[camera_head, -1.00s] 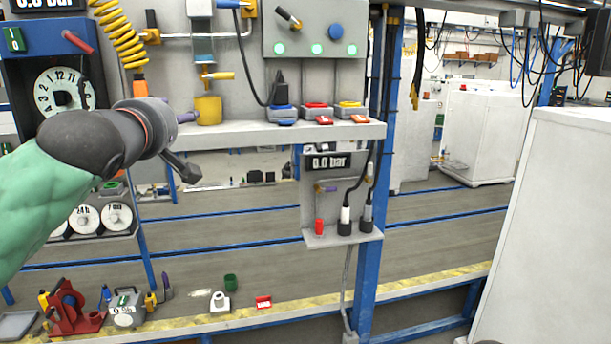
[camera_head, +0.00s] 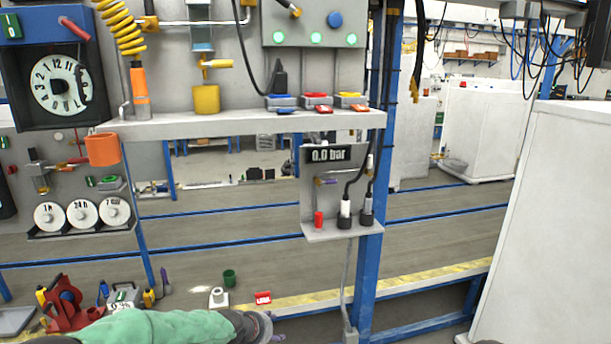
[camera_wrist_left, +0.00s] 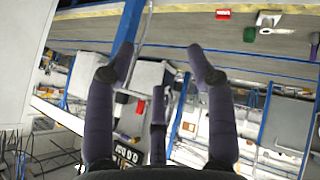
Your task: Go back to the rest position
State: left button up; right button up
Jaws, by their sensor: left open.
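My left arm, in a green sleeve, lies low along the bottom edge of the head view. Its gripper (camera_head: 272,335) is at the bottom, partly cut off by the frame, in front of the low yellow-edged ledge. In the left wrist view the fingers of my left gripper (camera_wrist_left: 160,62) are spread apart, with nothing between them. My right gripper is in neither view.
Near my left gripper on the ledge are a green cup (camera_head: 230,278), a white fitting (camera_head: 218,298) and a red block (camera_head: 263,298). Above is a grey shelf (camera_head: 230,126) with several switches. A blue post (camera_head: 369,270) stands right of it.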

pick_arm(q)
jog(key=s+f+m+g, duration=0.1)
jog(key=s+f, duration=0.3)
jog(key=f, duration=0.4)
jog(key=s+f+g, duration=0.2)
jog(key=s+f, duration=0.2)
jog(key=f, duration=0.4)
jog(key=s+f+g+b, duration=0.1)
jog(key=s+f+g, duration=0.1)
jog(key=s+f, duration=0.7)
jog(key=s+f+m+g+b, duration=0.1)
jog(key=s+f+g, duration=0.1)
jog(key=s+f, duration=0.8)
jog(key=s, duration=0.7)
jog(key=shift+s+a+b, duration=0.15)
jog(key=shift+s+b, duration=0.05)
jog(key=shift+b, duration=0.2)
